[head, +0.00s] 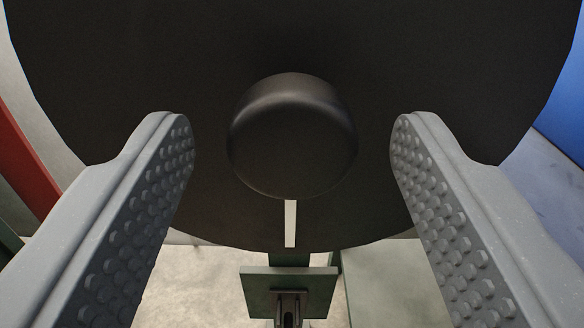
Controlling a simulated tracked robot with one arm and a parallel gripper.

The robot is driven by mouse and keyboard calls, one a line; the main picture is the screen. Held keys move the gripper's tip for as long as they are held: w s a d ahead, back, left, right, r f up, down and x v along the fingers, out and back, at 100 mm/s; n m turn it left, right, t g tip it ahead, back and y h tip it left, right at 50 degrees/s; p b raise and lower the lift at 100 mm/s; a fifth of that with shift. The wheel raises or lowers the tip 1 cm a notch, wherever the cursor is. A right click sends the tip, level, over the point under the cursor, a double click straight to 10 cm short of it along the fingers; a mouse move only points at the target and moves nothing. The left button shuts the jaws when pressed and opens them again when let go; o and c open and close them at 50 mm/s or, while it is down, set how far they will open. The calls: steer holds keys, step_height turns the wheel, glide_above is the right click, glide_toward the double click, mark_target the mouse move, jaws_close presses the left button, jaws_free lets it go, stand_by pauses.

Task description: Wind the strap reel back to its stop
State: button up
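The strap reel (90,60) is a large dark disc that fills the upper part of the head view. A round black knob (293,135) stands out from its middle. A short white mark (290,223) runs straight down on the disc just below the knob. My gripper (293,140) is open, with one grey studded finger on each side of the knob. Clear gaps show between both fingers and the knob. I cannot tell how far the fingertips are from the disc in depth. No stop can be made out.
Below the disc is a dark green stand with a plate (260,290) and a slotted bracket (290,308). A red post (22,150) is at the left edge. A blue panel (565,100) is at the right edge. Pale floor (190,285) shows below.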

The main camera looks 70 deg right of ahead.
steer(key=p+v, duration=0.2)
steer(key=v, duration=1.2)
steer(key=shift+d+f, duration=0.15)
